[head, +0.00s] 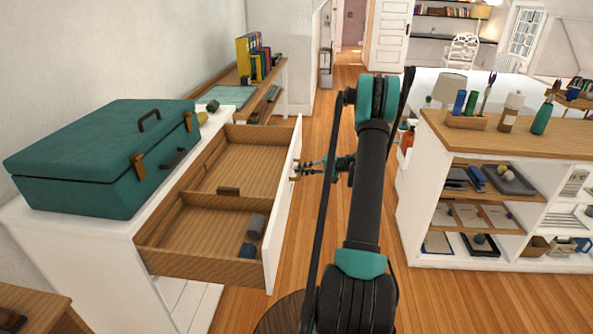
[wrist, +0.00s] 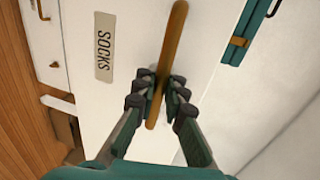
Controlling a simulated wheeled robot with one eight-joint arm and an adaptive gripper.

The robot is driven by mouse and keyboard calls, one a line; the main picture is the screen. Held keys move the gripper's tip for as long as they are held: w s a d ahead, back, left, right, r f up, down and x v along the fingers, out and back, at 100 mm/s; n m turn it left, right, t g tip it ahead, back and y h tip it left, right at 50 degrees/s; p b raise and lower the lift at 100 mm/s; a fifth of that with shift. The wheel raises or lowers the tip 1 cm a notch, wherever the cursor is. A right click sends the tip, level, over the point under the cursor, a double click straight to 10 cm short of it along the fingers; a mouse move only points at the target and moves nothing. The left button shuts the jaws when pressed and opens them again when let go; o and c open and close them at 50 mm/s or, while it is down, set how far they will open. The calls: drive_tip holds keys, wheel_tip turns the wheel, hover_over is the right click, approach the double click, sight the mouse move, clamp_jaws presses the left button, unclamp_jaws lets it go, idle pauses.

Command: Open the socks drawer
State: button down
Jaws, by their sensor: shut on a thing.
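The socks drawer (head: 268,240) is pulled well out of the white dresser (head: 120,237). Its wooden inside shows, with a divider and two rolled socks, one grey (head: 257,226) and one blue (head: 248,250), in the near compartment. In the wrist view, its white front (wrist: 80,20) bears a "SOCKS" label (wrist: 104,47). My gripper (wrist: 160,92) is shut on the wooden handle (wrist: 178,30), with its fingers on both sides.
A teal case (head: 95,150) stands on the dresser. A desk with books (head: 260,55) is behind. A white shelf unit (head: 412,195) with a wooden top stands at the right. Wooden floor (head: 335,120) lies open between dresser and shelf, partly behind my arm.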

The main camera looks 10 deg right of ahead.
idle(0.3)
drive_tip(key=c, duration=1.6)
unclamp_jaws()
drive_tip(key=shift+o, duration=0.2)
drive_tip(key=v, duration=1.2)
drive_tip(key=shift+d, duration=0.1)
